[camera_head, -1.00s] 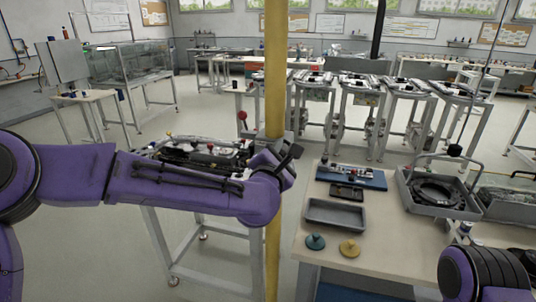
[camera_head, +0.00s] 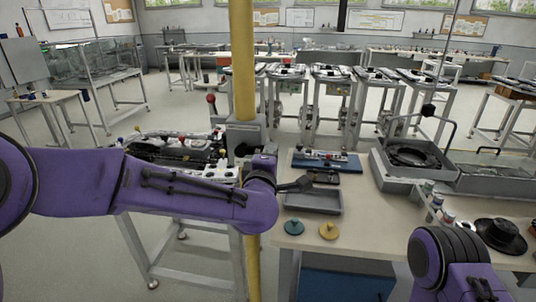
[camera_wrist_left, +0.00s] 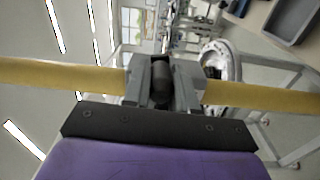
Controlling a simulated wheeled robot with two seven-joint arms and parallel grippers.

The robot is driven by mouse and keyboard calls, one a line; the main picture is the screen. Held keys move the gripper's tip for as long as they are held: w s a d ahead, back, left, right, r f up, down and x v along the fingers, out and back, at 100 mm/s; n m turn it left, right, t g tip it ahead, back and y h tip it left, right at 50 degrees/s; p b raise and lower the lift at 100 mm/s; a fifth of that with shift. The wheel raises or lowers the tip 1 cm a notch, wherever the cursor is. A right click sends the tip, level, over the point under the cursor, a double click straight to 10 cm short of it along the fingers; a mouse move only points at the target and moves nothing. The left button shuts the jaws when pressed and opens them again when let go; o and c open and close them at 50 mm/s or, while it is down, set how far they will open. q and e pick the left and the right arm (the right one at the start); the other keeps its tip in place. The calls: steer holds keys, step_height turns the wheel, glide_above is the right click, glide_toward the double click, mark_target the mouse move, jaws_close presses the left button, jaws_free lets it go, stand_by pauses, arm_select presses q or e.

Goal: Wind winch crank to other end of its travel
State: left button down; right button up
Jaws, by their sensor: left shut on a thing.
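A yellow post (camera_head: 243,60) stands in front of me, with a grey winch housing (camera_head: 246,132) on it. My left arm reaches across the post, its hand just below and to the right of the housing. The left gripper (camera_head: 264,162) is partly hidden by its own wrist in the head view. In the left wrist view, the left gripper (camera_wrist_left: 160,88) is shut on a dark, rounded crank grip (camera_wrist_left: 160,72), in front of the post (camera_wrist_left: 60,73). The crank's arm cannot be made out clearly. My right arm shows at the lower right; its gripper is out of view.
A workbench (camera_head: 350,238) to the right holds a grey tray (camera_head: 314,201), a blue board (camera_head: 340,163), teal and yellow knobbed pieces, and a grey bin (camera_head: 385,172). Another stand with a cluttered top (camera_head: 180,150) is behind my left arm. Open floor lies beyond.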

arm_select(q)
steer(key=shift+d+f, duration=0.15)
steer(key=shift+f, duration=0.6)
steer(key=c, duration=0.9)
jaws_free()
steer(key=shift+r, duration=0.15)
steer(key=shift+s+b, duration=0.1)
steer(key=shift+b, duration=0.2)
steer(key=s+a+b, duration=0.1)
steer(key=s+b, duration=0.2)
steer(key=s, duration=0.7)
steer(key=shift+s+a, duration=0.15)
steer(key=shift+a, duration=0.2)
